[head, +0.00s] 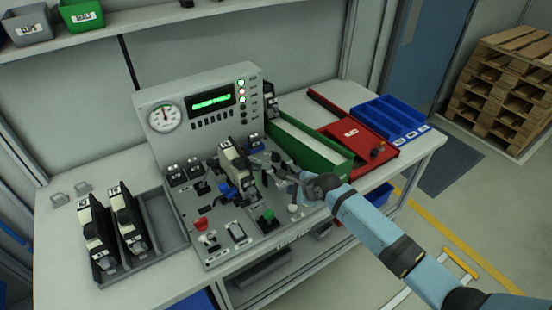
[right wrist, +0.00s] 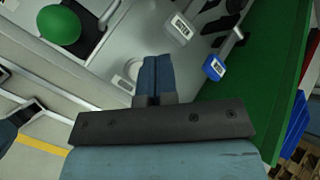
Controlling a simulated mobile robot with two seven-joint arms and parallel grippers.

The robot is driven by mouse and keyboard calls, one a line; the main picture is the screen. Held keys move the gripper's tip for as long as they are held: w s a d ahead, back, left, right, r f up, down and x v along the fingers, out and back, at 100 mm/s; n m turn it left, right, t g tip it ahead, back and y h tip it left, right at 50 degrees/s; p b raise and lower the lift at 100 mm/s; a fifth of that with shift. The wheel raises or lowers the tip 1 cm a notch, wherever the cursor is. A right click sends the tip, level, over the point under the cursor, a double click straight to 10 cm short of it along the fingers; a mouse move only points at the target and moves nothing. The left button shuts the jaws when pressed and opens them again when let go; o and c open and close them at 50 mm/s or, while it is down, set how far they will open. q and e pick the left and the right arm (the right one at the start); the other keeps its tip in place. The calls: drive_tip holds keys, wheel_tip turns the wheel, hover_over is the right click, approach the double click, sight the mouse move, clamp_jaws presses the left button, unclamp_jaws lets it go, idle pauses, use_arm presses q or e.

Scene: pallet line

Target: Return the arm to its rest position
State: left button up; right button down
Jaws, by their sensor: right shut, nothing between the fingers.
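My right arm reaches in from the lower right in the head view. Its right gripper (head: 277,163) is over the right part of the grey test console (head: 222,262). In the right wrist view the two fingers (right wrist: 156,72) are together with nothing between them. They point at the console's top; whether they touch it I cannot tell. A black-and-beige device (head: 232,158) stands on the console, just left of the gripper. My left gripper is not in view.
A green bin (head: 318,157) stands close to the right of the gripper, and its wall (right wrist: 245,80) fills the wrist view's right side. A green knob (head: 267,215) rises from the console. Red (head: 350,133) and blue (head: 392,118) trays lie further right. A grey tray (head: 160,223) holds two devices.

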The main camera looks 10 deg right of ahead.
drive_tip(key=s+f+n+t+h, duration=0.1)
drive_tip(key=s+f+n, duration=0.1)
drive_tip(key=s+n, duration=0.9)
drive_tip(key=s+d+f+n+t, duration=0.1)
drive_tip(key=s+f+n+t, duration=0.1)
drive_tip(key=s+n, duration=1)
drive_tip(key=s+f, duration=0.1)
drive_tip(key=s, duration=1)
drive_tip(key=shift+s+f+n+h, duration=0.15)
drive_tip(key=shift+f+n+h, duration=0.15)
drive_tip(key=shift+h, duration=0.1)
